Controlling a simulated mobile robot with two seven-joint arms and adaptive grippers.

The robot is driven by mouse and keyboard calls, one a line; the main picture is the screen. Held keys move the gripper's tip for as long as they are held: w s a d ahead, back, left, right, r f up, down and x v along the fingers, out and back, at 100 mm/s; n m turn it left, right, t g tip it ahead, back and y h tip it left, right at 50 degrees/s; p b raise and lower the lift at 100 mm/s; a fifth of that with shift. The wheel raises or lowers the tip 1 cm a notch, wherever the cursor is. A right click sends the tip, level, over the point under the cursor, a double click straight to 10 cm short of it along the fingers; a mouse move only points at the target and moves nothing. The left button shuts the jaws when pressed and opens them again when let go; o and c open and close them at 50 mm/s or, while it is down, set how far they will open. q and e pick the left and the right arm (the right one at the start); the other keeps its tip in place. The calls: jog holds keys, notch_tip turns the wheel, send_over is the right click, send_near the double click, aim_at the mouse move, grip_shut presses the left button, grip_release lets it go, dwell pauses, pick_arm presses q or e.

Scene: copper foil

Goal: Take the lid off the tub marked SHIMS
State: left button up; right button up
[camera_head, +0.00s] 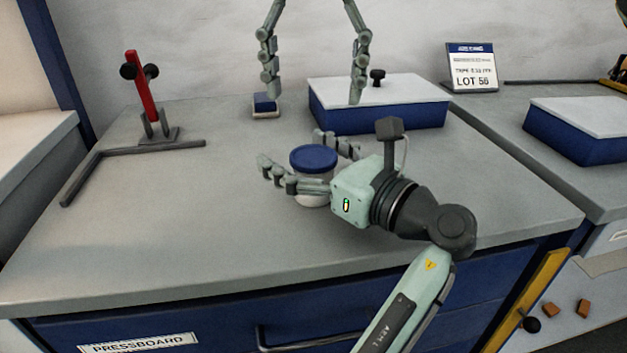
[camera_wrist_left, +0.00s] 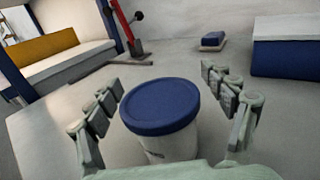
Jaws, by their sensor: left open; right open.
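A round tub (camera_head: 312,200) with a white body and a blue lid (camera_head: 314,156) stands upright on the grey worktop. The lid sits on the tub. My left gripper (camera_head: 291,148) is open, with its fingers on either side of the tub. In the left wrist view the lid (camera_wrist_left: 160,104) is between the spread fingers, with a gap on each side. A dark mark shows low on the tub (camera_wrist_left: 170,147), but I cannot read it. My right gripper (camera_head: 312,98) is open and empty at the back, its fingers spread wide.
A small blue-topped block (camera_head: 264,103) lies near the right gripper's left finger. A blue box with a white lid (camera_head: 400,90) and dark knob stands behind the tub. A red-handled clamp (camera_head: 144,90) and a grey angled bar (camera_head: 130,153) are at left. The front-left worktop is clear.

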pick_arm(q)
grip_shut()
dwell(0.5)
dwell(0.3)
dwell(0.3)
